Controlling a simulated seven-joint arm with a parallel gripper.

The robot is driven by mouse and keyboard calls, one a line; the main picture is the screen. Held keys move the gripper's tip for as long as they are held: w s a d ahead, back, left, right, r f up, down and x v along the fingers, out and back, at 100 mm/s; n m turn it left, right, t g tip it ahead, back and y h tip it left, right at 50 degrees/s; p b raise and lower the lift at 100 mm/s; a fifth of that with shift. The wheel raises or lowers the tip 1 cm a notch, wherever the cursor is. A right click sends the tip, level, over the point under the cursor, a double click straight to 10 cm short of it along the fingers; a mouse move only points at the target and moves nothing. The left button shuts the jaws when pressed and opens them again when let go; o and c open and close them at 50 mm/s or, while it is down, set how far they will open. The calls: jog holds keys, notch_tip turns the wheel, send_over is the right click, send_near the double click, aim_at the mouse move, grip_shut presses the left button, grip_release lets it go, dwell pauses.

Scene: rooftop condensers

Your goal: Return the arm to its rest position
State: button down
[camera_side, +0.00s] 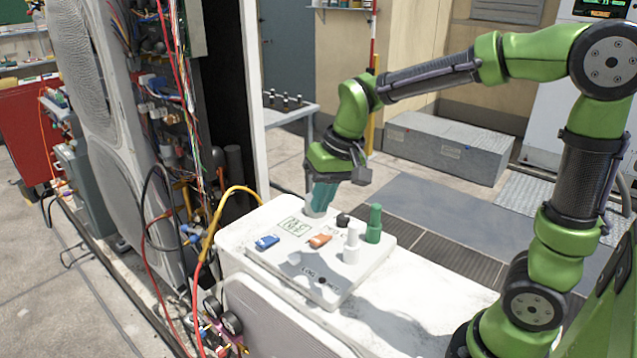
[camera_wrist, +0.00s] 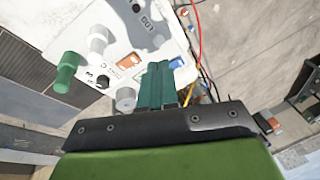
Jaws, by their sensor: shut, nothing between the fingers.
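My green arm reaches in from the right, with my gripper (camera_side: 322,197) pointing down over the back of a white control panel (camera_side: 320,286). In the wrist view my gripper's teal fingers (camera_wrist: 157,84) are together with nothing between them. The fingertips are close to the panel's top near its display (camera_side: 294,226); I cannot tell whether they touch it. A grey round knob (camera_wrist: 125,99) shows beside the fingers in the wrist view; in the side view the fingers mostly hide it.
The panel carries a blue switch (camera_side: 267,242), an orange switch (camera_side: 319,240), a white post (camera_side: 352,243) and a green post (camera_side: 374,224). An opened condenser unit (camera_side: 85,70) with loose wires stands at left. A grey box (camera_side: 450,146) lies behind. The white surface right of the panel is clear.

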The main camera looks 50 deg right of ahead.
jog(key=s+r+t, duration=0.4)
jog(key=s, duration=0.9)
